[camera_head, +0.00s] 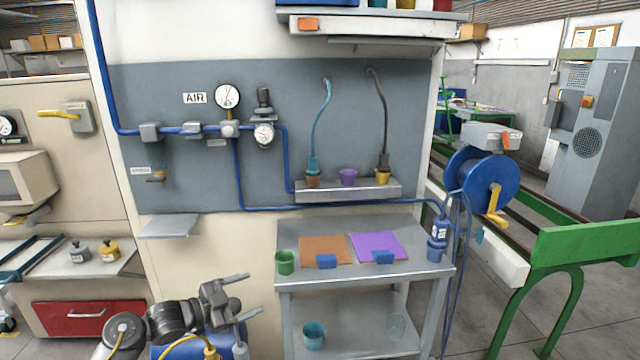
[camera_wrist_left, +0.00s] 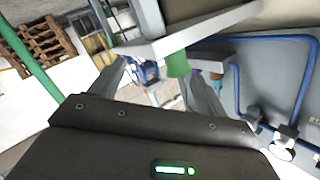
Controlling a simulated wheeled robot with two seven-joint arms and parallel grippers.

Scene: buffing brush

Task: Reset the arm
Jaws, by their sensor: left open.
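My left gripper (camera_head: 254,295) is at the bottom of the head view, left of the steel table. Its two fingers are apart, point to the right and hold nothing. In the left wrist view the fingers (camera_wrist_left: 155,85) are also spread, with no object held between them. A green cup-like thing (camera_wrist_left: 178,65) appears beyond them, under a pale ledge. My right gripper is in neither view.
The steel table (camera_head: 360,282) holds a green cup (camera_head: 285,262), an orange sheet (camera_head: 325,248), a purple sheet (camera_head: 377,245) and two blue blocks. Its lower shelf holds a teal cup (camera_head: 314,335). A wall shelf (camera_head: 335,195) with small pots stands above. A blue hose reel (camera_head: 490,182) is right.

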